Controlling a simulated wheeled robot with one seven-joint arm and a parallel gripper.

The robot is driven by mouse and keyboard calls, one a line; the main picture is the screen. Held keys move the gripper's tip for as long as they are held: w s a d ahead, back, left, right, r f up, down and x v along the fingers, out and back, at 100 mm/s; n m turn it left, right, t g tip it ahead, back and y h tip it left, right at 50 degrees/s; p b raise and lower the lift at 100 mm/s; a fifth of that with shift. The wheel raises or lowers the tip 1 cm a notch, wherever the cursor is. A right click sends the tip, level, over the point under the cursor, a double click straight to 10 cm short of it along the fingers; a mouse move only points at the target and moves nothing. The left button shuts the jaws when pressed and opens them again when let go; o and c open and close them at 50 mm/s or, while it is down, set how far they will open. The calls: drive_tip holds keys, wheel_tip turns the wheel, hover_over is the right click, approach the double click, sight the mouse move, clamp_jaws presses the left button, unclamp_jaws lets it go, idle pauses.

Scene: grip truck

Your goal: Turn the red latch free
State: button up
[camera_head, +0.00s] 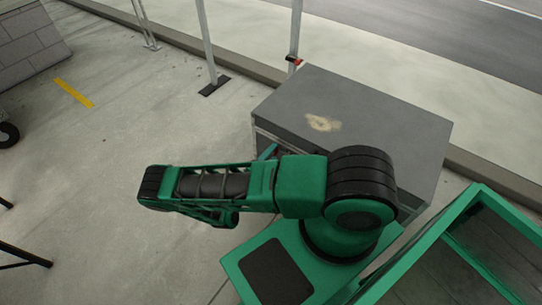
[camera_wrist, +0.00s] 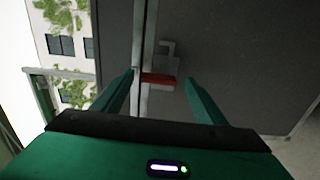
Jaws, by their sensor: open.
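The red latch (camera_wrist: 157,79) shows in the wrist view as a short red bar lying across a pale upright rod, with a grey metal bracket (camera_wrist: 168,50) just above it. My gripper (camera_wrist: 160,76) is open, with one green finger on each side of the latch. The latch appears between the fingertips; whether either finger touches it I cannot tell. The grey box (camera_head: 345,118) stands beyond my arm in the head view. There my arm hides much of the box's near side, and the latch is not clearly visible.
A thin post (camera_head: 296,30) with a small red piece on it stands behind the box. Another post (camera_head: 207,45) stands to its left. A green-framed case (camera_head: 478,240) is at lower right. The concrete floor (camera_head: 110,125) at left is mostly clear.

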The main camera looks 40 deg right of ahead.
drive_tip(key=v, duration=1)
drive_tip(key=shift+a, duration=0.25)
drive_tip(key=w+d+r+m+g+y, duration=0.1)
drive_tip(key=d+r+m+g+y, duration=0.15)
drive_tip(key=r, duration=0.45)
drive_tip(key=d+r+m+g+y, duration=0.1)
drive_tip(key=r+m+g+y, duration=0.1)
drive_tip(key=r+g, duration=0.35)
drive_tip(key=w+d+r+m+g+y, duration=0.1)
drive_tip(key=r+m+g+y, duration=0.15)
drive_tip(key=r, duration=0.65)
drive_tip(key=s+d+r+m+y, duration=0.1)
drive_tip(key=s+d+r+y, duration=0.2)
drive_tip(key=r, duration=0.4)
drive_tip(key=s+d+r+m+y, duration=0.2)
drive_tip(key=s+r, duration=0.3)
drive_tip(key=r, duration=0.3)
drive_tip(key=s+r+t+y, duration=0.2)
drive_tip(key=s+r, duration=0.3)
drive_tip(key=s, duration=0.4)
drive_tip(key=s+a+r+t+y, duration=0.1)
drive_tip(key=s+r+t+y, duration=0.1)
drive_tip(key=s+r, duration=0.4)
drive_tip(key=s+y, duration=0.1)
drive_tip(key=s, duration=0.2)
drive_tip(key=shift+s+r, duration=0.2)
